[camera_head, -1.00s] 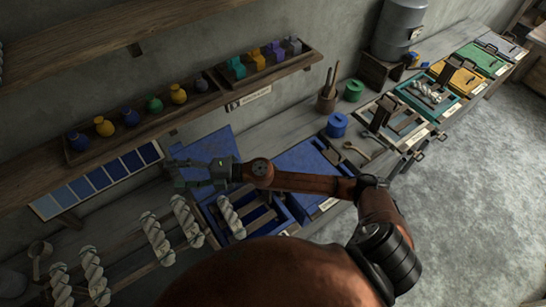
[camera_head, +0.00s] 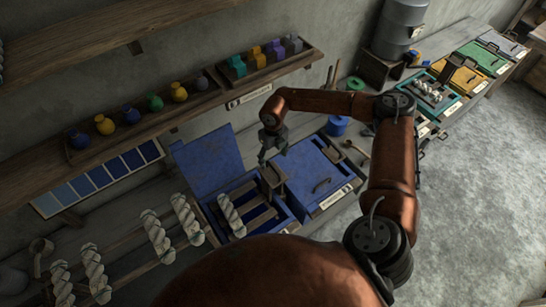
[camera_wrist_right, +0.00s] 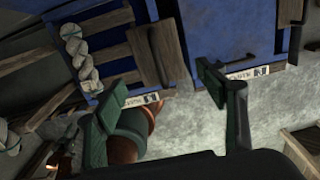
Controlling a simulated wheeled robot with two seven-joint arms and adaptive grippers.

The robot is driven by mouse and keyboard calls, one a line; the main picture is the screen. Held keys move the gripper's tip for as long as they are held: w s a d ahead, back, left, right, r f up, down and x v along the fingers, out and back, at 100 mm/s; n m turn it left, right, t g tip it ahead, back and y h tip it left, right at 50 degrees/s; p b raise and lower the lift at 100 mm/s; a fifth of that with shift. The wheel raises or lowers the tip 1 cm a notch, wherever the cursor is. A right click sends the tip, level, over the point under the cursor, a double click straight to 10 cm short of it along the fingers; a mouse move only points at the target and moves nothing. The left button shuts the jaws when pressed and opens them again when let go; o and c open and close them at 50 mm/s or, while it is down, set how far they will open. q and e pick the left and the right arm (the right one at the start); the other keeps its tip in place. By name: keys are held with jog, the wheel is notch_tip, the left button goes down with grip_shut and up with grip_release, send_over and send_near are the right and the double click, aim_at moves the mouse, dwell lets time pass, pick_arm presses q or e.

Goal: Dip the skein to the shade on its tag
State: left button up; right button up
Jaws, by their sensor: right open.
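A cream twisted skein (camera_head: 230,215) lies at the left end of the open blue vat (camera_head: 290,212); it also shows in the wrist view (camera_wrist_right: 80,58). I cannot make out a shade tag on it. The vat's blue lid (camera_head: 208,160) stands raised behind it. A wooden block (camera_wrist_right: 155,52) sits at the vat's right end, seen in the wrist view. My right gripper (camera_head: 272,152) is open and empty, above the vat's back right side; its two fingers show apart in the wrist view (camera_wrist_right: 160,110). My left gripper is not in view.
Several more cream skeins (camera_head: 157,237) hang on a rack at left. A closed blue vat (camera_head: 312,170) stands right of the open one. A blue shade strip (camera_head: 97,180) is on the wall. Pigment jars (camera_head: 104,125) line the shelf. Green and yellow vats stand farther right.

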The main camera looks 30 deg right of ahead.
aim_at(273, 167)
notch_tip(273, 167, down, 7)
jog(key=b, duration=0.3)
jog(key=shift+f+b, duration=0.15)
jog(key=shift+b, duration=0.2)
jog(key=shift+f, duration=0.1)
jog(key=shift+a+f, duration=0.1)
jog(key=shift+f, duration=0.1)
jog(key=shift+c, duration=0.2)
grip_shut()
dwell(0.4)
